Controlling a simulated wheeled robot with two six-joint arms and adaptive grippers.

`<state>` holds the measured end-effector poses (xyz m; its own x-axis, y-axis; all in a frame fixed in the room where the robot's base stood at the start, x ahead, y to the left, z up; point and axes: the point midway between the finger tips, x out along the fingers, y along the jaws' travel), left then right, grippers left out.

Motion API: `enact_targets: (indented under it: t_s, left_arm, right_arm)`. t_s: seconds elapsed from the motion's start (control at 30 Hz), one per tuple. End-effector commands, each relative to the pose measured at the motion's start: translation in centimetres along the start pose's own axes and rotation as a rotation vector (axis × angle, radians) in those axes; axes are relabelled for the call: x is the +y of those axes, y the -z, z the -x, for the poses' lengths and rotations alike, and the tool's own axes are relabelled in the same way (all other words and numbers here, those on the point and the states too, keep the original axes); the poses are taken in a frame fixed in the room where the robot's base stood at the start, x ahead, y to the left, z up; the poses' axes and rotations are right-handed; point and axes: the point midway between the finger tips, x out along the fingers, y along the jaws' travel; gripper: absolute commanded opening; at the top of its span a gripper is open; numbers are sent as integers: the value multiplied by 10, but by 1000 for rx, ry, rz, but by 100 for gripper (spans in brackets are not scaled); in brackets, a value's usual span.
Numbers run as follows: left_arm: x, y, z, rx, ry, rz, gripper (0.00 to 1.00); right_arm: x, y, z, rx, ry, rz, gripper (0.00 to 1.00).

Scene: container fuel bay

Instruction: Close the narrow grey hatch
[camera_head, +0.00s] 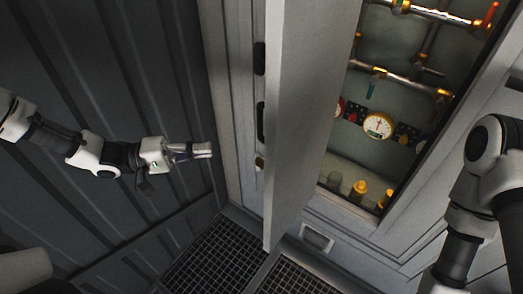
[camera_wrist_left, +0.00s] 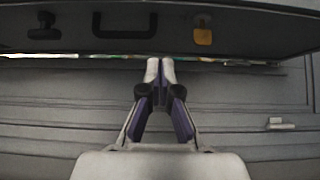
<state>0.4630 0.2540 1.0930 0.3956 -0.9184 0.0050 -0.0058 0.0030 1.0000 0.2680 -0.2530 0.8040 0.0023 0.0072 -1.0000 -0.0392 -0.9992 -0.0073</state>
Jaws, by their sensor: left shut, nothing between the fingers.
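The narrow grey hatch (camera_head: 308,110) stands open, swung out from the bay, with its edge towards me in the head view. Its outer face is turned left and carries black fittings (camera_head: 260,122) and a small yellow padlock (camera_head: 259,162). My left gripper (camera_head: 210,149) is left of the hatch's outer face, apart from it in the head view, shut and empty. In the left wrist view the shut fingertips (camera_wrist_left: 160,62) show just below the edge of the dark hatch face (camera_wrist_left: 170,42), which has a black handle (camera_wrist_left: 125,24); contact cannot be told. My right gripper is out of view.
Behind the hatch, the open bay holds pipes (camera_head: 400,77), a round gauge (camera_head: 377,125) and yellow-capped fittings (camera_head: 359,188). My right arm stands at the right, in front of the bay frame. A ribbed dark wall (camera_head: 130,60) is at left, floor grating (camera_head: 215,258) below.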

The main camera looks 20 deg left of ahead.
Motion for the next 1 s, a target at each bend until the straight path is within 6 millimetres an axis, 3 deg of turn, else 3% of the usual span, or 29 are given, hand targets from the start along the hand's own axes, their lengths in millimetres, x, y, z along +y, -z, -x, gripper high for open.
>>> enact_targets:
  t_s: [0.27,0.5,0.6,0.8,1.0]
  left_arm:
    - [-5,-2,-47,-7,10,2,0]
    - [-3,-2,-94,-6,10,3,0]
    - [-1,-14,-107,-5,8,7,0]
    - [-2,-28,-121,-1,5,5,0]
    - [-3,-29,-122,1,5,3,0]
  right_arm:
    - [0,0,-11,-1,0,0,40]
    - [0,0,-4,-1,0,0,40]
    - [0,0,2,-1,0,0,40]
    - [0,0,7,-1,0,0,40]
    - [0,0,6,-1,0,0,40]
